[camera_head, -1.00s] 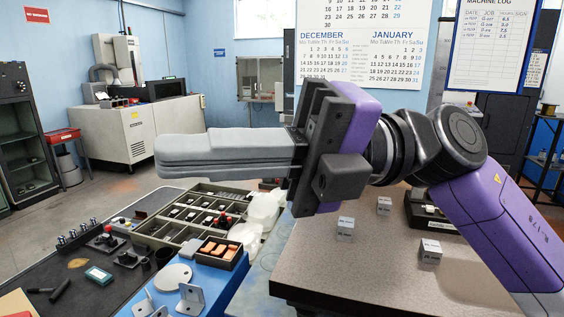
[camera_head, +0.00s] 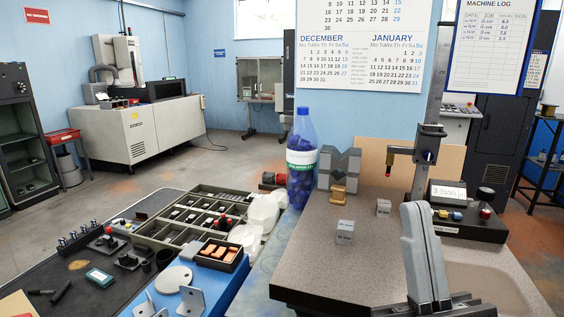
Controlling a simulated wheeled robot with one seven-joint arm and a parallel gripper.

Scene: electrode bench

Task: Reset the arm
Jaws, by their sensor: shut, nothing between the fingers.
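My gripper (camera_head: 414,212) shows at the lower right of the head view, with its grey fingers pointing up. The fingers are together and nothing is between them. Its dark base is cut by the bottom edge of the picture. The gripper stands in front of the granite-like bench top (camera_head: 310,272) and hides part of it. Most of my arm is out of view.
On the bench top stand small grey blocks (camera_head: 345,232), a larger notched block (camera_head: 340,168), a probe stand (camera_head: 420,165) and a control box (camera_head: 468,222). A blue bottle (camera_head: 302,165) stands behind. A sectioned tray (camera_head: 150,232) is at left.

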